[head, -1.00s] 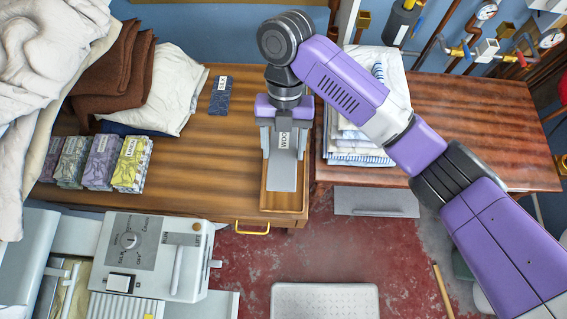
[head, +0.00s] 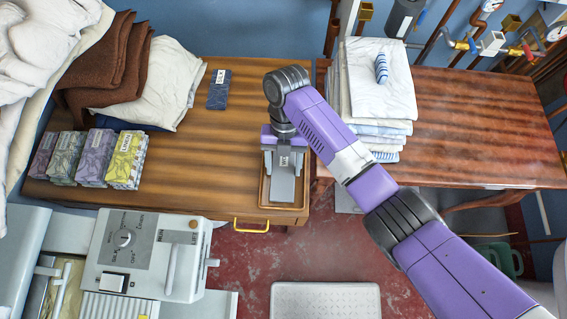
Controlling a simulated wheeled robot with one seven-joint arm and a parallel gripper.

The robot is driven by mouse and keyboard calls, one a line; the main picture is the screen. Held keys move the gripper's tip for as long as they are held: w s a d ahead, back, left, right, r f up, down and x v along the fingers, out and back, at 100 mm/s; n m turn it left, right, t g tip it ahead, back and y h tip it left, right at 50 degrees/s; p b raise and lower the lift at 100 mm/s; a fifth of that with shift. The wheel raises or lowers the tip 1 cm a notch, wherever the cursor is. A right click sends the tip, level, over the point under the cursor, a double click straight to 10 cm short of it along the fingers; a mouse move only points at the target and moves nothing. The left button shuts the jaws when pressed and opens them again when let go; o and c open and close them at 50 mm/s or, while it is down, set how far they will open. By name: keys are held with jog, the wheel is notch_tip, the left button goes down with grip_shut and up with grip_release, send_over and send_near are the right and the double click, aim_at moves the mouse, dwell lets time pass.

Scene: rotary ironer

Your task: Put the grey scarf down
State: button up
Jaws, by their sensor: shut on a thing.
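My gripper (head: 284,170) points down over a small wooden tray (head: 283,205) at the front right corner of the wooden table. It is shut on the grey scarf (head: 284,189), a flat grey piece with a white label reading WOOL or similar. The scarf is over the tray, with its lower end inside the tray's rim. I cannot tell whether it touches the tray floor. The fingertips are partly hidden by the wrist.
A dark blue folded cloth (head: 219,90) lies on the wooden table (head: 200,175). Several patterned bundles (head: 125,160) stand at its left. Folded white linens (head: 375,95) are stacked on the red-brown table (head: 480,120). The ironer's control box (head: 150,255) is at front left.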

jog(key=shift+f, duration=0.2)
jog(key=shift+f, duration=0.2)
jog(key=o, duration=1.5)
jog(key=shift+r, duration=0.2)
jog(key=p+v, duration=0.1)
jog(key=v, duration=1.1)
